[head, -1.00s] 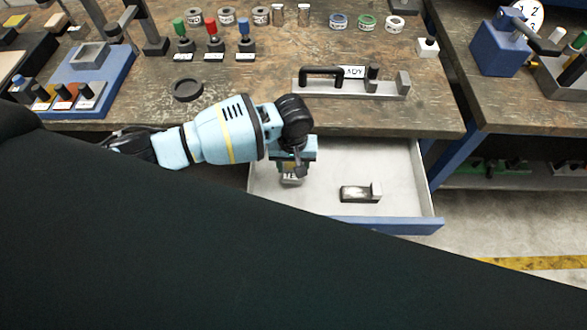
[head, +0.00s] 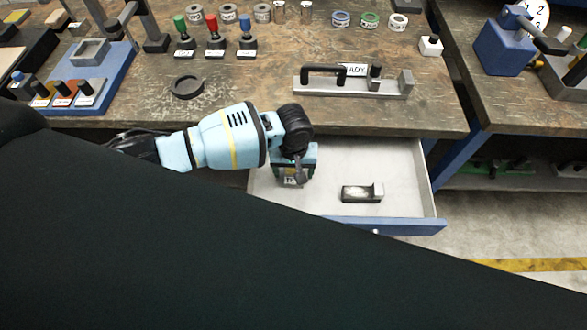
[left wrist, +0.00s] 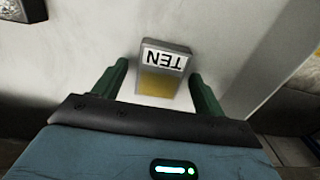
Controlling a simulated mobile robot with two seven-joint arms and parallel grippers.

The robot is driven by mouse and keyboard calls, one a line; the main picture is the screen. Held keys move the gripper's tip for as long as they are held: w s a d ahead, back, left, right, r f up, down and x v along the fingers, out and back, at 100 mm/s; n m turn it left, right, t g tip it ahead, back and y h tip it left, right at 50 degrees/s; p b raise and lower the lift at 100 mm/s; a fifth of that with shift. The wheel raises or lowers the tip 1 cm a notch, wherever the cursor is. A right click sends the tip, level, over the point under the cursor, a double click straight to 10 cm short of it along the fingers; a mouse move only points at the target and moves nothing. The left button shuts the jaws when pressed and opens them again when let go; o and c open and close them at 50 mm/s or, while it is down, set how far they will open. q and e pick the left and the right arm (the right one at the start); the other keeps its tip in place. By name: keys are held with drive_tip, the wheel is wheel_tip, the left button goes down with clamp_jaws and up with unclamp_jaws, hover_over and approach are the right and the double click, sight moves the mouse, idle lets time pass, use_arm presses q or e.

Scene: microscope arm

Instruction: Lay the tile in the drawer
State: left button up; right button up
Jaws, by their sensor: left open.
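The drawer (head: 400,165) is pulled open below the workbench and has a pale inside and a blue front. The tile (left wrist: 163,68), with a white label reading TEN and a yellow part below it, shows in the left wrist view against the drawer's pale floor. My left gripper (left wrist: 160,85) is open, with its two green fingers on either side of the tile and gaps between. In the head view my left gripper (head: 291,180) is down inside the drawer's left part and mostly hides the tile. My right gripper is not in view.
A dark block with a pale top and upright end (head: 362,192) lies in the drawer, right of my gripper. A bar with a black handle (head: 352,85) lies on the bench above the drawer.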

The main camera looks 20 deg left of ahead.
use_arm(q)
drive_tip(key=shift+r, duration=0.1)
wheel_tip(320, 180, up, 12)
drive_tip(key=p, duration=0.2)
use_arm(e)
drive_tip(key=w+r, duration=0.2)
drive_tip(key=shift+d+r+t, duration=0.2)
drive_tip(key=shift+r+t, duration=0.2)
use_arm(q)
drive_tip(key=shift+s, duration=0.1)
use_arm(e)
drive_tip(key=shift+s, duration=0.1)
